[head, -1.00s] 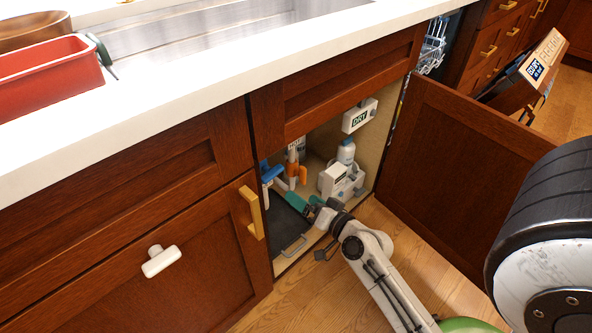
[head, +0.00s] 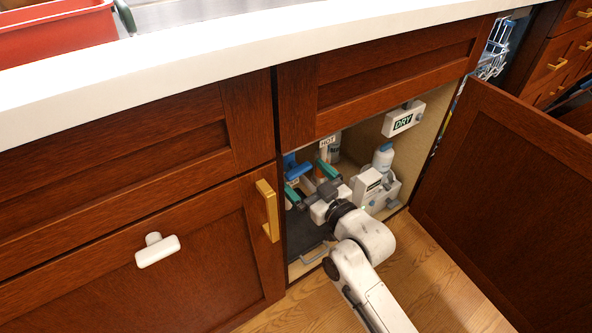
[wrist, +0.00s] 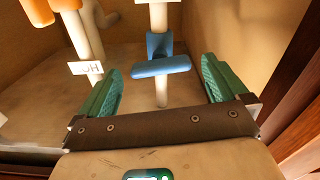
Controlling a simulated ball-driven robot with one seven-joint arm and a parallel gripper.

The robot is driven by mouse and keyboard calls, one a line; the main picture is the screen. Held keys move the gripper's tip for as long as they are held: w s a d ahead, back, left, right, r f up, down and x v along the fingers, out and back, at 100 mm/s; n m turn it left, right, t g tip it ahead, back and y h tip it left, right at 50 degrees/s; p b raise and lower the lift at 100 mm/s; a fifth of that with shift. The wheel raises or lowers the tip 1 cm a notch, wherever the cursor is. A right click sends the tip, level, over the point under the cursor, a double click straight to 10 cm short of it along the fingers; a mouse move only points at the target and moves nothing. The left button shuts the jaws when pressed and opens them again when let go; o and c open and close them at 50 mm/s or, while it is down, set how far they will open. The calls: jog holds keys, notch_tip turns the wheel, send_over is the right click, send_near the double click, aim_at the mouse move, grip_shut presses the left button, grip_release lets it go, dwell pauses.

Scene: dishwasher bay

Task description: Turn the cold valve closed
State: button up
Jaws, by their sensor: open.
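The cold valve's blue handle (head: 299,174) is on a pale upright pipe inside the open cabinet under the sink. In the wrist view the handle (wrist: 161,67) is a blue bar lying crosswise to the pipe, with a blue valve body behind it. My gripper (head: 304,176) is open, its green-padded fingers on either side of the handle. In the wrist view my gripper (wrist: 162,66) shows gaps between both pads and the ends of the bar. I cannot tell whether the fingertips reach past the bar in depth.
An orange valve part (wrist: 68,5) and a tag (wrist: 86,68) are on a neighbouring pipe. A HOT label (head: 327,142) hangs behind my gripper. A white caddy (head: 378,187) with a bottle stands right of it, below a DRY sign (head: 403,122). The open cabinet door (head: 505,195) stands at right.

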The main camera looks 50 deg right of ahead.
aim_at(301, 174)
jog(key=shift+b+x, duration=0.65)
jog(key=shift+x, duration=1.85)
jog(key=c, duration=1)
jog(key=shift+r+m+p, duration=0.2)
jog(key=shift+m+p, duration=0.3)
jog(key=shift+p, duration=0.55)
jog(key=shift+f+m, duration=0.2)
jog(key=shift+m, duration=0.2)
jog(key=o, duration=1)
jog(key=shift+s, duration=0.1)
